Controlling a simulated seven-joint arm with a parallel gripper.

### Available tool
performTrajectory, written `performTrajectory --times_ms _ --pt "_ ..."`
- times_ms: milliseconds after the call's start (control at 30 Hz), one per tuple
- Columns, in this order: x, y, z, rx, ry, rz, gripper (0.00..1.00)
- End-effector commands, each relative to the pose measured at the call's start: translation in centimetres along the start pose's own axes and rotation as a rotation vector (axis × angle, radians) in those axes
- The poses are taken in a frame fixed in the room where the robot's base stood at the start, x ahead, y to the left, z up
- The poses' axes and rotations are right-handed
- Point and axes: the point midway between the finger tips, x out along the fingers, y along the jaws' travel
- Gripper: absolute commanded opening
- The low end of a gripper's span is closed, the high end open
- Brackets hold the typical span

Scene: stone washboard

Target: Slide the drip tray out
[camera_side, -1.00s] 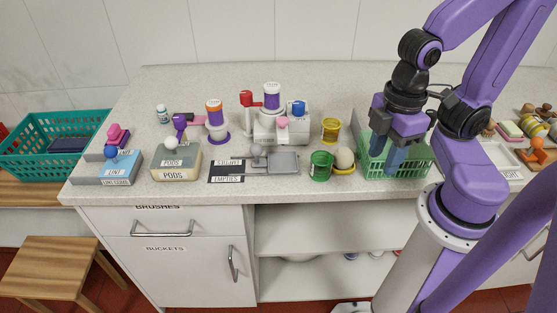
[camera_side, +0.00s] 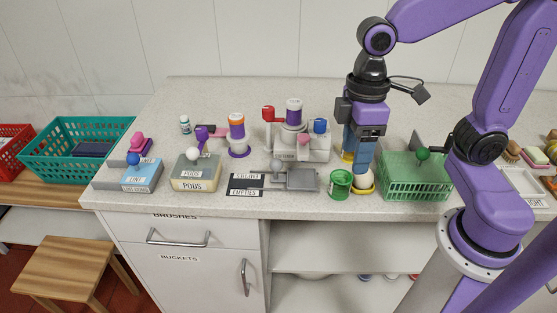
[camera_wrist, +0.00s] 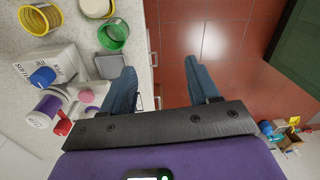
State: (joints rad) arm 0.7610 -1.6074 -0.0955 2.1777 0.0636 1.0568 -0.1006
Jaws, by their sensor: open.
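A flat grey tray (camera_side: 303,180) lies on the counter in front of the white dispenser (camera_side: 312,148); I take it as the drip tray. My gripper (camera_side: 361,170) points down to the right of the tray, by the green can (camera_side: 340,184) and the yellow-rimmed cup (camera_side: 365,185). In the wrist view, my gripper (camera_wrist: 160,68) is open with nothing between its fingers.
A dark labelled plate (camera_side: 246,185) adjoins the tray's left. A green basket (camera_side: 415,185) stands to the right of my gripper. A pods box (camera_side: 196,180) is farther left. The counter's front edge runs close in front of the tray.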

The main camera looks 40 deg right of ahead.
Motion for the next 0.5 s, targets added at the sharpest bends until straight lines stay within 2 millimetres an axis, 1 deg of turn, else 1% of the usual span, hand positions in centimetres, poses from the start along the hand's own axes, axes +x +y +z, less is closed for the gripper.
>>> performTrajectory --times_ms 33,167,200,267,400,500 --pt "-0.5 1.1 -1.7 0.034 -0.001 -0.01 0.6" --pt "-1.7 4.2 -5.1 0.11 -0.002 -0.038 0.6" --pt "-2.1 5.2 -6.1 0.132 0.0 -0.048 0.6" --pt "-2.6 6.9 -7.5 0.166 0.002 -0.062 0.6" --pt "-3.6 11.0 -10.1 0.238 0.011 -0.094 0.6" --pt "-4.1 13.5 -11.3 0.278 0.019 -0.113 0.6"
